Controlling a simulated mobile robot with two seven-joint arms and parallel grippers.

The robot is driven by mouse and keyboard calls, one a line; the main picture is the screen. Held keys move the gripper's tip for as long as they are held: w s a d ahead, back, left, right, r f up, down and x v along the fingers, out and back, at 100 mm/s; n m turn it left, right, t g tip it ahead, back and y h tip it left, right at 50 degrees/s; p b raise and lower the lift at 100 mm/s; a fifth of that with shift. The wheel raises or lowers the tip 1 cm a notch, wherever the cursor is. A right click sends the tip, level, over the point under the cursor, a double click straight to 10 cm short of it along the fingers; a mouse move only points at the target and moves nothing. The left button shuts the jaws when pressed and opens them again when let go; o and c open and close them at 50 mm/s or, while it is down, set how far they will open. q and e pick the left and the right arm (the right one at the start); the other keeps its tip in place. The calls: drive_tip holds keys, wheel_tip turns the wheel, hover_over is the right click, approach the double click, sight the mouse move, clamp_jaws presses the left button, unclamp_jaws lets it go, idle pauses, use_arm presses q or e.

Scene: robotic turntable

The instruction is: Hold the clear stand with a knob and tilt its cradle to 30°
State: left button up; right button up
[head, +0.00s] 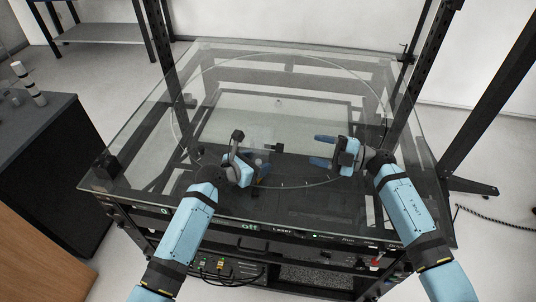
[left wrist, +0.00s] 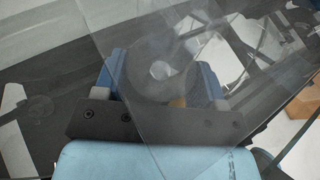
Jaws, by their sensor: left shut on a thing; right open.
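The clear stand (head: 258,134) is faint in the head view, on the glass turntable between my two grippers. A clear sheet (left wrist: 125,35), seemingly part of it, crosses the left wrist view in front of the fingers. My left gripper (head: 252,168) is shut on part of the stand. In the left wrist view a round, see-through grey part (left wrist: 160,68) lies between its blue fingers; I cannot tell whether it is the knob. My right gripper (head: 322,150) is open and empty, right of the stand, fingers pointing left. The cradle's angle cannot be read.
The glass tabletop (head: 140,150) carries a large circular ring outline, with dark frame bars below. Black posts (head: 425,60) rise at the back and right. A dark cabinet (head: 45,150) stands at the left. The far part of the glass looks clear.

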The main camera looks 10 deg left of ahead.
wheel_tip(320, 180, up, 4)
drive_tip(key=a+t, duration=0.2)
drive_tip(key=t, duration=0.3)
drive_tip(key=m+t+h, duration=0.4)
drive_tip(key=t+h, duration=0.2)
drive_tip(key=h, duration=0.1)
approach(280, 148)
drive_tip(key=shift+n+g, duration=0.3)
drive_tip(key=x, duration=1)
drive_tip(key=shift+w+f, duration=0.25)
drive_tip(key=shift+w, duration=0.25)
